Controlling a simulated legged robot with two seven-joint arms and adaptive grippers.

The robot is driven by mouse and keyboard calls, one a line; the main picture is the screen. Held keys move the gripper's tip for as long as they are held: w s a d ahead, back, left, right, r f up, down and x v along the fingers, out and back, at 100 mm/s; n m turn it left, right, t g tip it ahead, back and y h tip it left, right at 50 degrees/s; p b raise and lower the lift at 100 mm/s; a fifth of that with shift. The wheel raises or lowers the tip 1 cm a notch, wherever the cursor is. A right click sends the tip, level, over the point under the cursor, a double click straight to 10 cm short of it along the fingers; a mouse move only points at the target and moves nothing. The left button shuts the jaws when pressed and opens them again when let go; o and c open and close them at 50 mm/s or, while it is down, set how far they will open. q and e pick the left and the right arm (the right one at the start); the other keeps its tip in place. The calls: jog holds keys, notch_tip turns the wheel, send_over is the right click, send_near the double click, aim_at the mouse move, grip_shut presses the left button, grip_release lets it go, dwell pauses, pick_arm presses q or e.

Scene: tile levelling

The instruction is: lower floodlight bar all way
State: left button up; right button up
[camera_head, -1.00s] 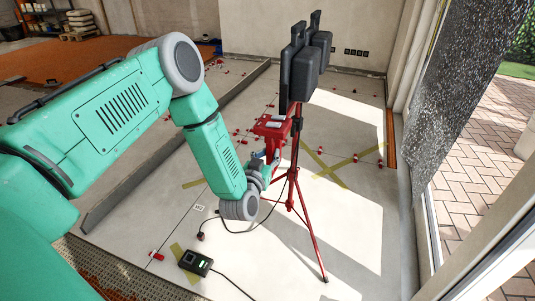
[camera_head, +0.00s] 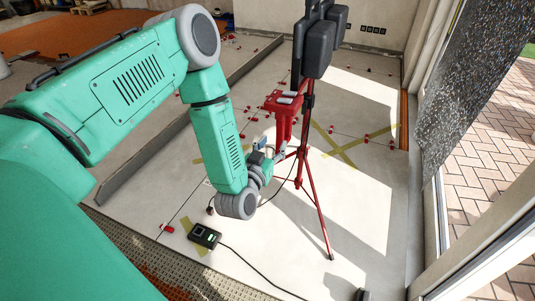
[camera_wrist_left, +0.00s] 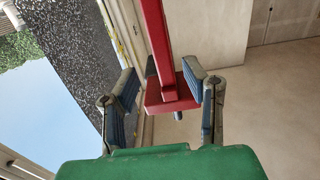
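The floodlight bar carries black floodlights (camera_head: 322,48) at the top of a red tripod stand (camera_head: 318,205), which stands upright on the floor. A red bracket (camera_head: 284,102) sits on the stand below the lights. My left gripper (camera_head: 268,152) is beside the stand, just below the bracket. In the left wrist view my left gripper (camera_wrist_left: 165,92) has its fingers spread apart. A red bar with a red block (camera_wrist_left: 170,93) lies between or just beyond them, and I cannot tell whether they touch. My right gripper is not in view.
Small red tile clips (camera_head: 167,229) are scattered about. A dark textured panel (camera_head: 470,85) and window frame stand at the right. A low kerb (camera_head: 150,155) runs behind my arm.

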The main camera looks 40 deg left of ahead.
pick_arm(q)
jog(key=v, duration=0.5)
jog(key=shift+d, duration=0.2)
jog(key=s+d+f+m+g+h, duration=0.3)
jog(key=s+d+f+g+h, duration=0.2)
jog(key=s+d+f+g, duration=0.4)
jog(key=s+a+f+g, duration=0.1)
jog(key=s+g, duration=0.1)
jog(key=s, duration=0.4)
jog(key=s+a+f+g+p, duration=0.1)
jog(key=s+g, duration=0.2)
jog(key=s, duration=0.3)
jog(key=s+a+f+g+y, duration=0.1)
jog(key=s+f+g, duration=0.1)
jog(key=s, duration=0.4)
jog(key=shift+s+a+g, duration=0.15)
jog(key=shift+s+g, duration=0.2)
jog(key=shift+g, duration=0.15)
jog(key=shift+w+f, duration=0.1)
jog(key=shift+f, duration=0.05)
